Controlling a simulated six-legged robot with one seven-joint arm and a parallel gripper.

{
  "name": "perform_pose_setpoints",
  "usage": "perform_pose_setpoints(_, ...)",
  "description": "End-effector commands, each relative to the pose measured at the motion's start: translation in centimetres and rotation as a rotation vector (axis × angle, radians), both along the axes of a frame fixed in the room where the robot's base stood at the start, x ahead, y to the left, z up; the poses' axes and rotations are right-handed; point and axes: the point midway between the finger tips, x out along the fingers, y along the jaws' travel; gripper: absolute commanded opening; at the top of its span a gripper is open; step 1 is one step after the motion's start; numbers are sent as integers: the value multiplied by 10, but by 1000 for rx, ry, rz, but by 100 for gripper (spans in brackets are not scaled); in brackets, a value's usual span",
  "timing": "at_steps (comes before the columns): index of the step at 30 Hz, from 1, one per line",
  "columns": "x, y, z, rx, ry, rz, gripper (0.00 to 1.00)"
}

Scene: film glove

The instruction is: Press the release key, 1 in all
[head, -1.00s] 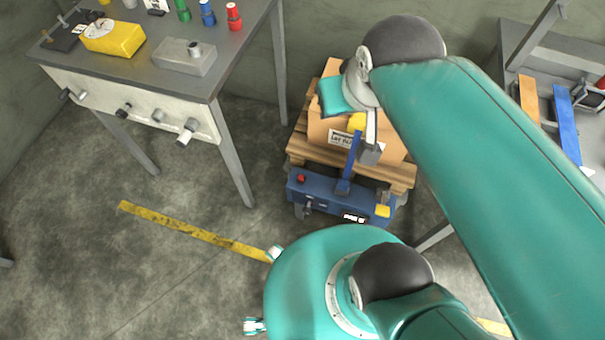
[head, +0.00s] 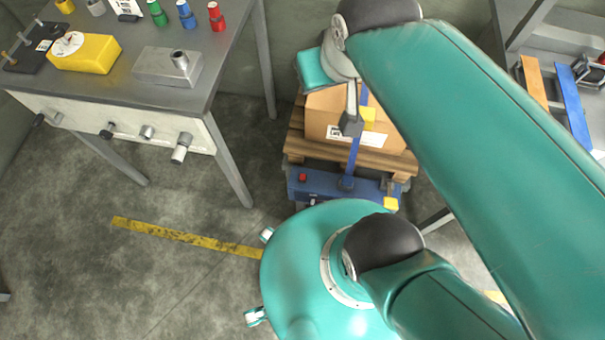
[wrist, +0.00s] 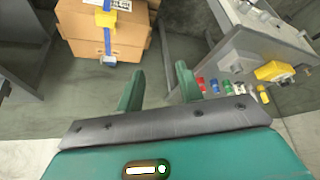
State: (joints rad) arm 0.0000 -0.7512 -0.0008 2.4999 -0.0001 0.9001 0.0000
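No part is plainly marked as the release key.
Cartons (head: 325,112) stand on a wooden pallet (head: 375,158). A grey workbench (head: 225,60) at left holds a yellow box (head: 85,52), a grey box (head: 165,68) and coloured bottles. A second bench stands at right. Floor at left is open, with a yellow stripe (head: 185,237).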

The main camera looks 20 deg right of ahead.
Motion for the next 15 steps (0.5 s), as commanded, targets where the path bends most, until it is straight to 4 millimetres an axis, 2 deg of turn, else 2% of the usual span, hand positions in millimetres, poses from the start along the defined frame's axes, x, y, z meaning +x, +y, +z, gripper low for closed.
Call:
perform_pose_setpoints(3, 0, 0, 0, 0, 2, 1, 36)
perform_pose_setpoints(4, 0, 0, 0, 0, 1, 1, 32)
perform_pose_setpoints(9, 0, 0, 0, 0, 1, 1, 0)
perform_pose_setpoints(15, 0, 0, 0, 0, 1, 1, 0)
